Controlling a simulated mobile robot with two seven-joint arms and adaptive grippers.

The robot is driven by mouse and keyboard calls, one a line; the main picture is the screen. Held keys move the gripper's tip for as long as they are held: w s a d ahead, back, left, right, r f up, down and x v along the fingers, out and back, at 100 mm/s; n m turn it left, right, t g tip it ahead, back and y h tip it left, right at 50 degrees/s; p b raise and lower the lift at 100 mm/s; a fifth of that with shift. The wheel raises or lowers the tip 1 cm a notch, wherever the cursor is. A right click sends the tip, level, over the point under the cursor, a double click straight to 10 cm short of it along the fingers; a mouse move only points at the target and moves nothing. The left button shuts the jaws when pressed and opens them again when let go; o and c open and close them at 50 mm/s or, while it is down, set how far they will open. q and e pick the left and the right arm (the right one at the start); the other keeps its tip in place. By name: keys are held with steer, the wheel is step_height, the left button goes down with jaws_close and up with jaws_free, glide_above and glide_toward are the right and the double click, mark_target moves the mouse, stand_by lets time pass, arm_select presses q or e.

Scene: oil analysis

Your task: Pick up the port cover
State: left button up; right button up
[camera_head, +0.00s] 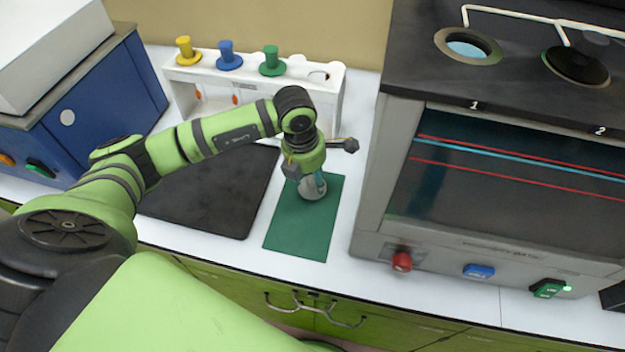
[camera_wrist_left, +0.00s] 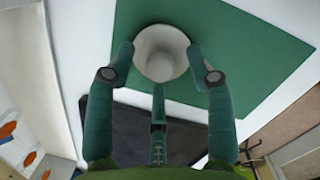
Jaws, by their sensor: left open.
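A pale, round, knobbed piece, which looks like the port cover (camera_head: 312,192), lies on the green mat (camera_head: 298,235). In the left wrist view the cover (camera_wrist_left: 161,50) shows a wide rim and a raised round middle. My left gripper (camera_head: 311,183) points down right over it and partly hides it in the head view. In the left wrist view the gripper (camera_wrist_left: 162,68) is open, with fingers on both sides of the cover and one below it in the picture. I cannot tell whether they touch it. My right gripper is not in view.
A dark mat (camera_head: 205,198) lies left of the green one. A white rack (camera_head: 250,92) with yellow, blue and green stoppered pieces stands behind. The bath machine (camera_head: 500,215) stands close on the right, with port 1 (camera_head: 467,46) open on top. A blue device (camera_head: 105,110) is at left.

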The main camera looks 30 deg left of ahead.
arm_select(q)
steer(key=c, duration=1.1)
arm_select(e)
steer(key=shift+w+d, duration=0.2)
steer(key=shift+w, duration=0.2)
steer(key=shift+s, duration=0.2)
arm_select(q)
steer(key=shift+r, duration=0.15)
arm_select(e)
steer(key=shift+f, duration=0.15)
